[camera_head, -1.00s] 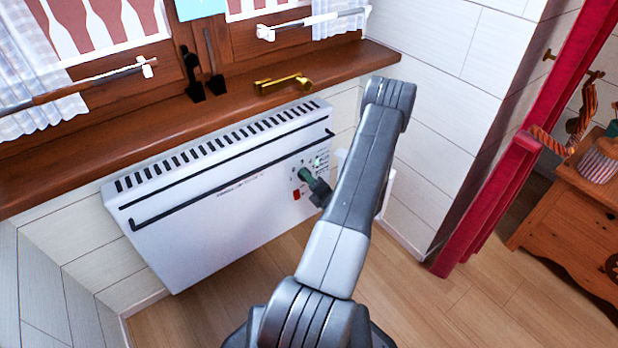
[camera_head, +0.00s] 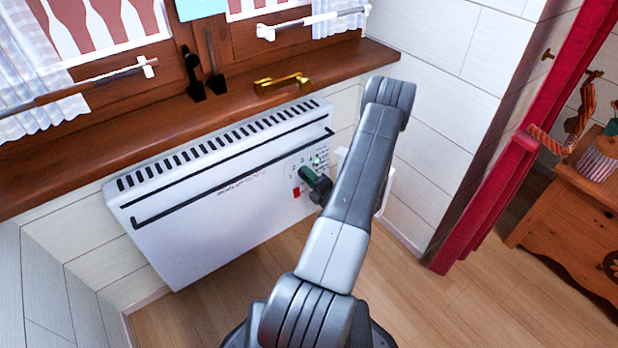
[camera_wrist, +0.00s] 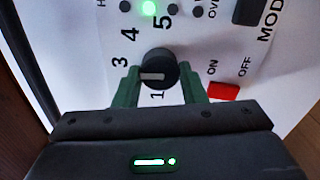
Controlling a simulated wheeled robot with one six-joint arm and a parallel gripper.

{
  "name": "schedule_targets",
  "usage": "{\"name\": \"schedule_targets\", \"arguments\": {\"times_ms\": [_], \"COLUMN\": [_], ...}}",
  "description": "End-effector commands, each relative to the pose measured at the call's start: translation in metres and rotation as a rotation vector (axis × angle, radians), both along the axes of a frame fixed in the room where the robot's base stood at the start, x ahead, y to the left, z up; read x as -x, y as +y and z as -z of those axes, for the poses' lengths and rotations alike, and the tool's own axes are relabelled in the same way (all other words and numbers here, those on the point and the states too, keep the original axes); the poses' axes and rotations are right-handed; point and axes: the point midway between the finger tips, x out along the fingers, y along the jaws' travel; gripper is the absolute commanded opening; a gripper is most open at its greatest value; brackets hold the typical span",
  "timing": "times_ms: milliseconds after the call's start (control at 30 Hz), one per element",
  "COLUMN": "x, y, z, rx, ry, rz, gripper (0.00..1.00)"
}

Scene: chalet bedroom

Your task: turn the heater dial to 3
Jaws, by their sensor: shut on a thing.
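The heater dial (camera_wrist: 157,68) is a round black knob on the white heater (camera_head: 235,205). In the wrist view its white mark points left, toward the side of the printed 3 and slightly below it. The numbers 1, 3, 4 and 5 show around it; the 2 is not visible. My gripper (camera_wrist: 158,88) has a green finger on each side of the dial and is shut on it. In the head view the gripper (camera_head: 308,176) is at the heater's right-end panel, its tip small and partly hidden by my arm.
A red switch (camera_wrist: 224,91) marked ON and OFF sits right of the dial, close to the right finger. A green light (camera_wrist: 148,8) glows above. A wooden sill (camera_head: 130,117) with a brass handle (camera_head: 283,83) overhangs the heater. Floor is clear in front.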

Motion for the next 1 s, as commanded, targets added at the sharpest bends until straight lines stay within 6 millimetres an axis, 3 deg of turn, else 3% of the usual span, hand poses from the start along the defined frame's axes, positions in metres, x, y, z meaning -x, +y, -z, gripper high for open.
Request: {"name": "schedule_targets", "arguments": {"times_ms": [33,133,533,1000], "x": [0.001,0.001,0.006,0.08], "y": [0.0,0.0,-0.005,-0.06], "z": [0.001,0.001,0.0,-0.003], "rx": [0.0,0.001,0.001,0.0], "ry": [0.004,0.003,0.001,0.003], "rz": [0.001,0.0,0.002,0.006], "gripper": [0.39,0.59,0.59,0.59]}}
